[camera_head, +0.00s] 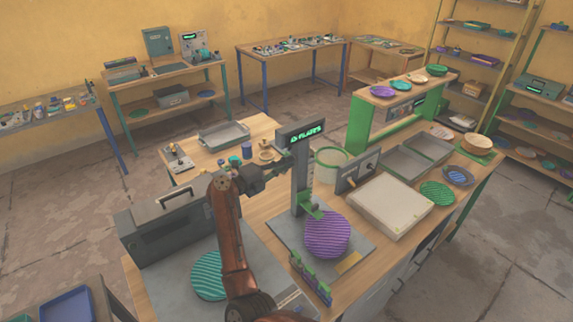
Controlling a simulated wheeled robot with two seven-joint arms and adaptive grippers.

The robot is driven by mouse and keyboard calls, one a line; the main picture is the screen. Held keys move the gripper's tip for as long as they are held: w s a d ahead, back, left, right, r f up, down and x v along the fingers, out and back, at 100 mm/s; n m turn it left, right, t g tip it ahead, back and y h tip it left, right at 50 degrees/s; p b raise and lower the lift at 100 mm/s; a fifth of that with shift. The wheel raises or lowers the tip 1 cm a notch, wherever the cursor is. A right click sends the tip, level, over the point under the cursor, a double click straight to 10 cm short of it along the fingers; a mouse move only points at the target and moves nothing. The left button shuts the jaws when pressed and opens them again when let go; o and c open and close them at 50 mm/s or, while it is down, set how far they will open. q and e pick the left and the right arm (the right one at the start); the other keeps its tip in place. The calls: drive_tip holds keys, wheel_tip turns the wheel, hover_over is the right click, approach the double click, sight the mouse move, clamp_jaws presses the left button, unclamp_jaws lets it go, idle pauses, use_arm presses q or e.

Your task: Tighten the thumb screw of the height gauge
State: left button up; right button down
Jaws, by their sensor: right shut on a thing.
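The height gauge (301,180) is a grey upright column with a dark head and green lit marks, standing on a grey base plate. A green arm (309,207) sticks out low on the column, above a purple ribbed plate (327,234) on the base. My right gripper (282,168), on the rust-brown arm coming up from the bottom, is at the left side of the column, below the head. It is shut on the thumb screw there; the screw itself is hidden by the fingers. My left gripper is not in view.
A dark case (165,230) stands left of my arm, beside a teal ribbed plate (208,276). A small dark panel (357,172) and a pale flat box (390,206) stand right of the gauge. A green rack (361,129) stands behind.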

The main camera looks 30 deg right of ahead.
drive_tip(key=c, duration=2.1)
unclamp_jaws()
drive_tip(key=a, duration=0.8)
drive_tip(key=s+a, duration=0.1)
drive_tip(key=a, duration=0.3)
